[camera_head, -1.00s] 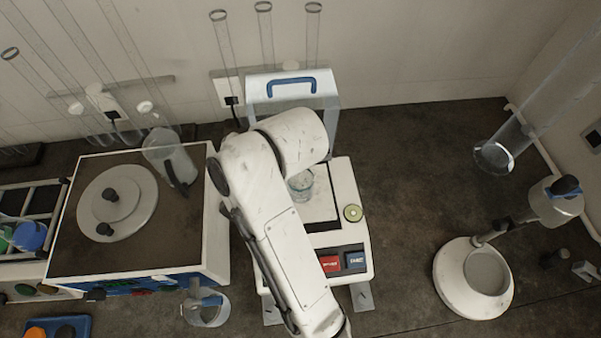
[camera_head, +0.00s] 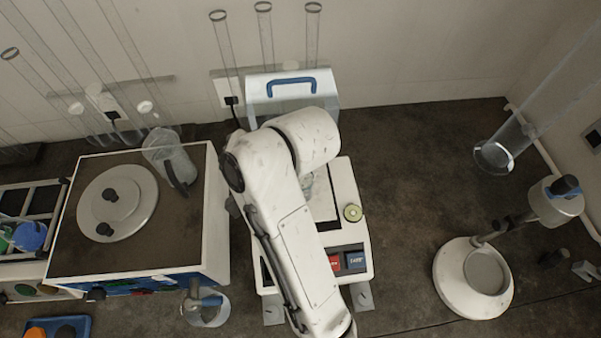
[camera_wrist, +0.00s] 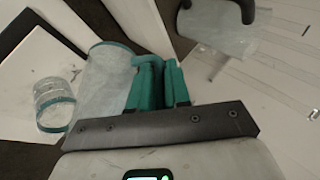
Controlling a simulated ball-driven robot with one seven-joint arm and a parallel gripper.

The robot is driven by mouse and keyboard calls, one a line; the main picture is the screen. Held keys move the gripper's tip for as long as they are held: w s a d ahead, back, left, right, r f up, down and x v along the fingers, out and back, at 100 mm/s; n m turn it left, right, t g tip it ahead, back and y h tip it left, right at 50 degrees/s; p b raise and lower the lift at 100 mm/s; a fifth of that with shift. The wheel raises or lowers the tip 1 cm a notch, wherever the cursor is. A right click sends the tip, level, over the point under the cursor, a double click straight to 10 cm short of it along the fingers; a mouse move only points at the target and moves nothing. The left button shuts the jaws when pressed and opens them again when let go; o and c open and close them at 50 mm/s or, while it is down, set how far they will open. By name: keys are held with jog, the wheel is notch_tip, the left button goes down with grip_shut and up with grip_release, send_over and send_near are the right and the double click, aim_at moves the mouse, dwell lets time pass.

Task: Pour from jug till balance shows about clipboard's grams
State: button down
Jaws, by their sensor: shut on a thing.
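My gripper (camera_wrist: 159,70) has teal fingers, shut on the handle of a clear jug (camera_wrist: 103,80) with a teal rim, in the wrist view. The jug's contents cannot be made out clearly. A clear glass beaker (camera_wrist: 52,100) stands to the left of the jug, on the balance's light pan; the two look apart. In the head view the white balance (camera_head: 347,205) stands mid-bench. My arm covers most of the beaker (camera_head: 307,182) and hides my gripper and the held jug. The balance's reading is not visible, and I cannot make out the clipboard.
A blue-handled clear box (camera_head: 292,95) stands behind the balance. The sieve shaker (camera_head: 70,240) is to the left, with another clear jug (camera_head: 170,160) on its back right corner. A round white-based stand (camera_head: 450,285) is at right. Dark bench between it and the balance is clear.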

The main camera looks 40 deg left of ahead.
jog(key=shift+w+d+r+g+y, duration=0.2)
jog(key=shift+r+g+y, duration=0.1)
jog(key=shift+r, duration=0.15)
dwell(0.7)
jog(key=shift+w+d+g+y, duration=0.1)
jog(key=shift+w+g+y, duration=0.1)
jog(key=shift+g+y, duration=0.15)
dwell(1.8)
jog(key=shift+s+a+r, duration=0.1)
jog(key=shift+s+a, duration=0.1)
jog(key=shift+s, duration=0.1)
jog(key=f, duration=0.1)
jog(key=f+t+h, duration=0.1)
jog(key=s+a+f+t+h, duration=0.1)
jog(key=s+a+r+n+t+h, duration=0.1)
jog(key=s+a+r+t+h, duration=0.2)
jog(key=s+r+t+h, duration=0.1)
jog(key=shift+a+r+n+t+h, duration=0.3)
jog(key=shift+r+t, duration=0.35)
jog(key=shift+r, duration=0.6)
